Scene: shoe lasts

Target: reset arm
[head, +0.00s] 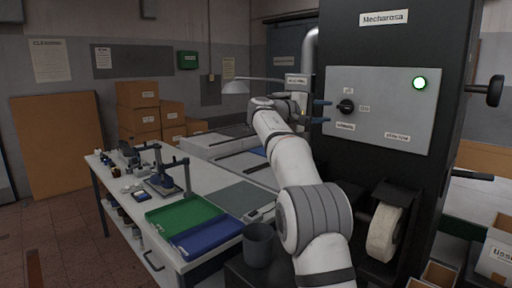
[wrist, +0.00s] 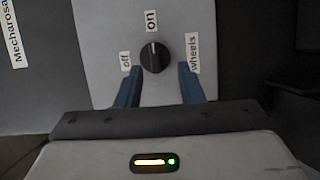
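My gripper (head: 322,111) is raised in front of the grey control panel (head: 384,139) of the black Mecharosa machine. In the wrist view its two blue fingers (wrist: 160,87) are apart with nothing between them. The black rotary knob (wrist: 154,57) lies just beyond the fingertips, with labels "off", "on" and "wheels" around it; its pointer faces "on". The knob also shows in the head view (head: 346,106), to the right of the fingers. I cannot tell the exact gap between fingers and knob.
A green lamp (head: 419,83) glows on the panel. A workbench (head: 215,187) at left holds a green tray (head: 184,206), a blue tray (head: 207,246) and small tools. A dark cup (head: 258,247) stands near my arm. Cardboard boxes (head: 139,121) are stacked behind.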

